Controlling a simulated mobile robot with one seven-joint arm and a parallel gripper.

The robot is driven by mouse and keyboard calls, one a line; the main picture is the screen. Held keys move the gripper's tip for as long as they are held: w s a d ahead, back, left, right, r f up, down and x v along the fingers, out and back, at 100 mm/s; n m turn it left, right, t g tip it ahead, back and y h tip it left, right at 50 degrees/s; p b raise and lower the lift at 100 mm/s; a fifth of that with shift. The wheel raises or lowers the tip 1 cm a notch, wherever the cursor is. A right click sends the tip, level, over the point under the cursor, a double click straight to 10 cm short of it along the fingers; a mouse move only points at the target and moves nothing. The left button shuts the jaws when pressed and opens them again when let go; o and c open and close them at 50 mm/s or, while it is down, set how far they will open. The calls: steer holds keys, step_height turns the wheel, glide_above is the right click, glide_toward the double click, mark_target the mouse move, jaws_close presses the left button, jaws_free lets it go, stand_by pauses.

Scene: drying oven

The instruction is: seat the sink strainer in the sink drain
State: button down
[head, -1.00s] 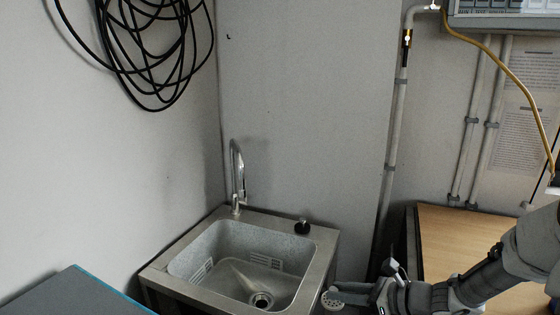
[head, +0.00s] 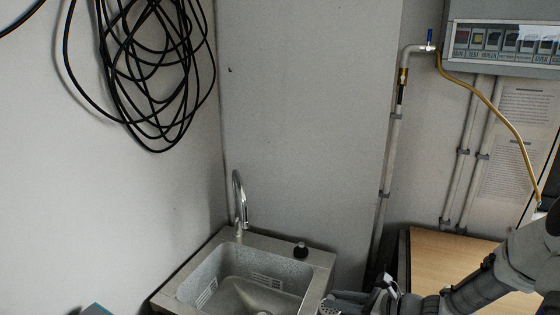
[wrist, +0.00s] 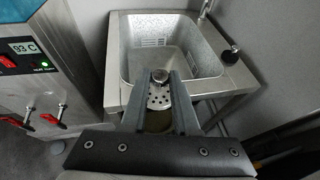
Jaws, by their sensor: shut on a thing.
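The sink strainer (wrist: 158,98), a perforated disc with a round knob, is between the fingers of my gripper (wrist: 160,76) in the wrist view. The gripper is shut on it.
A faucet (head: 240,200) and a black knob (head: 300,249) are on the sink's back rim. A wooden table (head: 445,255) stands at right. In the wrist view a device with a "93 C" display (wrist: 25,48) and red taps stands left of the sink. Cables hang on the wall.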

steer(key=shift+w+a+r+m+t+h, duration=0.15)
steer(key=shift+a+r+m+t+h, duration=0.1)
steer(key=shift+a+m+t+h, duration=0.4)
steer(key=shift+m+t+h, duration=0.45)
steer(key=shift+m, duration=0.2)
steer(key=shift+d+m+t+h, duration=0.2)
steer(key=shift+m+t+h, duration=0.2)
steer(key=shift+m+h, duration=0.2)
steer(key=shift+s+d+f+m+t+h, duration=0.2)
steer(key=shift+d+f+m+t+h, duration=0.15)
steer(key=shift+m+h, duration=0.25)
steer(key=shift+d, duration=0.2)
